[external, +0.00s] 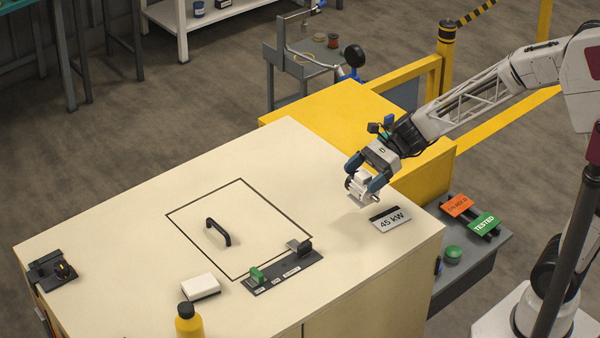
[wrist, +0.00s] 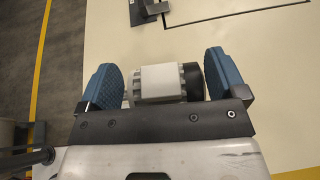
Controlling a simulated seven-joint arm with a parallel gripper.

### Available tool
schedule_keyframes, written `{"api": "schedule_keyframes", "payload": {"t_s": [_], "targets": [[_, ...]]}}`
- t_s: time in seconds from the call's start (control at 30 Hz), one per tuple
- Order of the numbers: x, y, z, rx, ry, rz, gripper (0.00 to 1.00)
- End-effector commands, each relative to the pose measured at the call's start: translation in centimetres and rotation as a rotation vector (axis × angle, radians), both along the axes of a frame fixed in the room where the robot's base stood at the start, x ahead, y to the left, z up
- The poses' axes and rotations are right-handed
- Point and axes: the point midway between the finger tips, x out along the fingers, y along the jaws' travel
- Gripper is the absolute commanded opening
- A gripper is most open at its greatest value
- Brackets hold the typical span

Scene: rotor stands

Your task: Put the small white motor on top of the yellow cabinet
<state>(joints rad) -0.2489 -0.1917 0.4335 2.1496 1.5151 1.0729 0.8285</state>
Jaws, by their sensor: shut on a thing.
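The small white motor (external: 358,189) is held between the blue fingers of my gripper (external: 365,176), which is shut on it. It appears to hang a little above the cream cabinet top, near the 45 kW plate. In the wrist view the motor (wrist: 163,82) lies crosswise between the two blue pads of my gripper (wrist: 163,78), with a dark end at the right. The yellow cabinet (external: 325,108) stands behind the cream cabinet, and its visible top is bare. My forearm passes over its right part and hides some of it.
The cream cabinet (external: 110,225) carries a black handle (external: 217,231), a switch strip (external: 282,273), a white box (external: 201,287) and a yellow bottle (external: 188,320). The 45 kW plate (external: 390,219) lies near its right edge. A yellow rail (external: 405,73) stands behind the yellow cabinet.

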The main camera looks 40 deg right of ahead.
Motion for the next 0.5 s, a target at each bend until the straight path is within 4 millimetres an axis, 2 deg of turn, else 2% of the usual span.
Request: {"api": "schedule_keyframes", "payload": {"t_s": [0.27, 0.5], "targets": [[1.6, -0.4, 0.1, 0.001, -0.002, -0.011, 0.46], [5.8, -1.7, 0.2, 0.002, -0.001, -0.042, 0.46]]}}
